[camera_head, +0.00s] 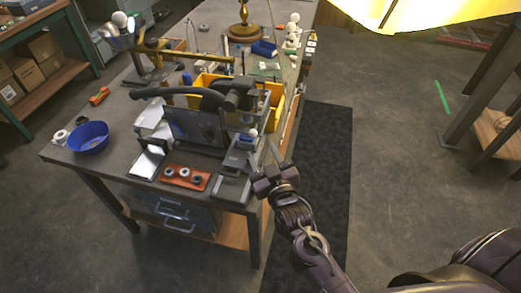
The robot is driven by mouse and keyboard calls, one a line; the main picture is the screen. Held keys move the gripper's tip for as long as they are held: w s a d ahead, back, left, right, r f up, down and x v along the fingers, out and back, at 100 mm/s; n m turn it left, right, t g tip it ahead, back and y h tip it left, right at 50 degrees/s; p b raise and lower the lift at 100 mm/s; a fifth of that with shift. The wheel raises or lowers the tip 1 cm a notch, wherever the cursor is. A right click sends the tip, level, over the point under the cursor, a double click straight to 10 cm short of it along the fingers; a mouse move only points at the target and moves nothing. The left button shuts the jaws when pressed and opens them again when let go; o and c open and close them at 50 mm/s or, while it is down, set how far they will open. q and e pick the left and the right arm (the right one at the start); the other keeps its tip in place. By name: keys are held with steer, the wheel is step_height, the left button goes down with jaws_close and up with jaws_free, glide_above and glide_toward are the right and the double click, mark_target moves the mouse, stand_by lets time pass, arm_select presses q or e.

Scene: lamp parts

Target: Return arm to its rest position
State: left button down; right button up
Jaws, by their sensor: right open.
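My right arm comes in from the bottom right, and my right gripper (262,152) is at the front right corner of the workbench (225,192). Its two fingers are spread and I see nothing between them. In the picture it overlaps the bench edge, and I cannot tell whether it touches. A brass lamp base (245,32) stands upright at the far end of the bench. A glowing yellow lampshade (425,10) is cut off by the top right edge. My left gripper is not in view.
A black machine with a long handle (200,125), a yellow bin (272,100), a red tray with rings (185,177) and a blue bowl (89,137) crowd the bench. A dark mat (325,170) lies right of it. Open floor (395,150) lies beyond the mat.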

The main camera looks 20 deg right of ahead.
stand_by(0.5)
steer(key=s+d+f+g, duration=0.1)
steer(key=s+f+g, duration=0.2)
steer(key=s+g, duration=0.55)
steer(key=s+d+f+g, duration=0.1)
steer(key=s+f+g, duration=0.1)
steer(key=s+g, duration=0.65)
steer(key=s+f+t+b, duration=0.1)
steer(key=s+f, duration=0.2)
steer(key=f, duration=1.4)
steer(key=s+f+b, duration=0.2)
steer(key=f, duration=1.5)
steer(key=s+d+f+b, duration=0.1)
steer(key=s+f, duration=0.8)
steer(key=s+d+f+g, duration=0.1)
steer(key=s+d+f, duration=0.1)
steer(key=s+f, duration=0.7)
steer(key=shift+s+d+b, duration=0.3)
steer(key=shift+s+b, duration=0.1)
steer(key=shift+s, duration=0.1)
